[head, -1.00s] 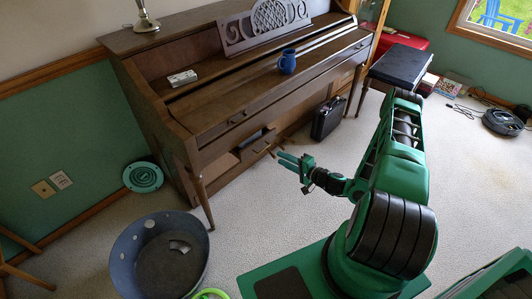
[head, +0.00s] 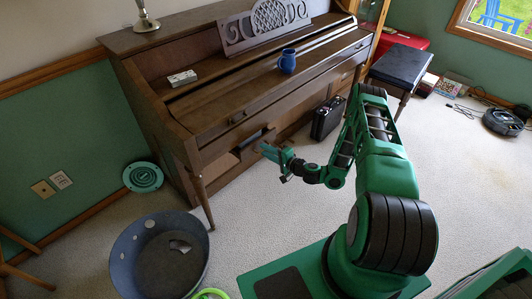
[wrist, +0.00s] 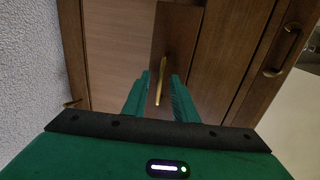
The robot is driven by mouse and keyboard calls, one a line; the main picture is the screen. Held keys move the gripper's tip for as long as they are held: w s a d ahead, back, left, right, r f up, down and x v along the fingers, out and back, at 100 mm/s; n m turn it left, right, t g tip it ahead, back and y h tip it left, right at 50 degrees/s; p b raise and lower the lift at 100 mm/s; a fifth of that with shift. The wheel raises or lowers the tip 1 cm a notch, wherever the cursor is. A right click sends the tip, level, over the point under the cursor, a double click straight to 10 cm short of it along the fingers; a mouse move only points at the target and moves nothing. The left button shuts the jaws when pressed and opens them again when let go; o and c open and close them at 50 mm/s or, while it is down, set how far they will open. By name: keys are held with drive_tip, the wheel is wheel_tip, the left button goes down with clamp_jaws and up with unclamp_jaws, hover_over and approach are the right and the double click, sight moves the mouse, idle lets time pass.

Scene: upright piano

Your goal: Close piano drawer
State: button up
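The brown upright piano (head: 215,135) stands against the wall in the head view. Under its keyboard, the drawer (head: 249,152) seems to stand out from the lower front, with a dark gap above it; my gripper (head: 265,149) partly hides it. In the wrist view, the drawer's dark wooden front (wrist: 176,32) carries a thin brass handle (wrist: 166,62). My gripper's two green fingers (wrist: 159,80) are apart, one on each side of the handle as seen from the wrist. I cannot tell whether they touch it.
A blue mug (head: 287,62) and a small white box (head: 182,78) stand on the piano. A piano leg (head: 202,194) and a large grey bin (head: 128,272) are to the left. A black case (head: 327,118) stands right of my gripper.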

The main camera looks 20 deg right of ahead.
drive_tip(key=shift+c, duration=0.4)
clamp_jaws()
idle(1.1)
